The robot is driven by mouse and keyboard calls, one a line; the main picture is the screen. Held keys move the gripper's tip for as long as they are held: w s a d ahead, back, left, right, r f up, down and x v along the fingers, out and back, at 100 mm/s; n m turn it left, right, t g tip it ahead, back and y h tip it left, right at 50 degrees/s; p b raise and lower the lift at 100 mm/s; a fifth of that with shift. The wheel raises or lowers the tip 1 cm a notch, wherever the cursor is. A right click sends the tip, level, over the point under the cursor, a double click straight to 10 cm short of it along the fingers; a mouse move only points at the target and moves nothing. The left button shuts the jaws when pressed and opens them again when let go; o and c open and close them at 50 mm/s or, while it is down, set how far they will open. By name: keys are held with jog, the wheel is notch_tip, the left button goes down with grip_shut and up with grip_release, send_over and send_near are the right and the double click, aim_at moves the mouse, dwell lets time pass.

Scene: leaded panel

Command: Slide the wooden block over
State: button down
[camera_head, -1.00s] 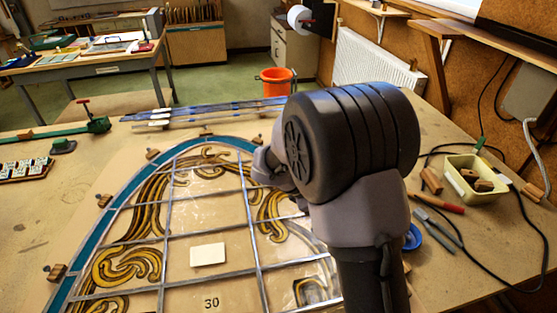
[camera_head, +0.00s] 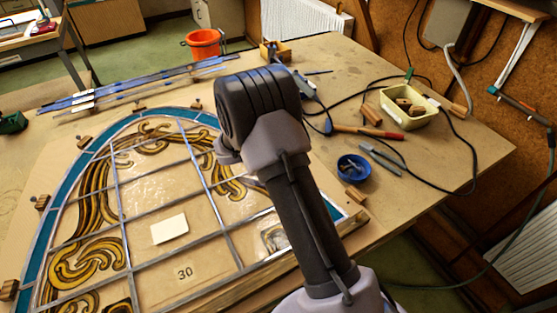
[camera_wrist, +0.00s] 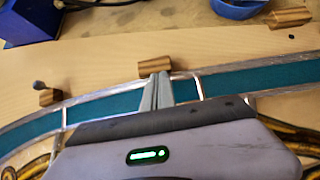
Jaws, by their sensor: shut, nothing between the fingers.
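In the wrist view my gripper (camera_wrist: 157,88) is shut and empty, its two fingers side by side over the teal border of the leaded panel (camera_wrist: 100,108). A small wooden block (camera_wrist: 153,67) lies right in front of the fingertips at the panel's outer edge; I cannot tell whether they touch it. Another wooden block (camera_wrist: 290,17) lies near the blue bowl (camera_wrist: 238,8), and one more (camera_wrist: 48,96) sits at the left beside a dark-headed pin. In the head view my arm hides the gripper and the block in front of it. The panel (camera_head: 150,190) lies flat on the bench.
Several more wooden blocks, such as one at the left (camera_head: 42,202), stand around the panel's rim. At the right are a yellow tub (camera_head: 408,112), a red-handled tool (camera_head: 370,132), pliers (camera_head: 380,158) and black cables. Lead strips (camera_head: 150,82) lie at the back. The right bench corner is clear.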

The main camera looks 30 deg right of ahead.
jog(key=d, duration=0.1)
jog(key=w+d, duration=0.1)
jog(key=d, duration=0.3)
jog(key=shift+w+d, duration=0.1)
jog(key=shift+w, duration=0.15)
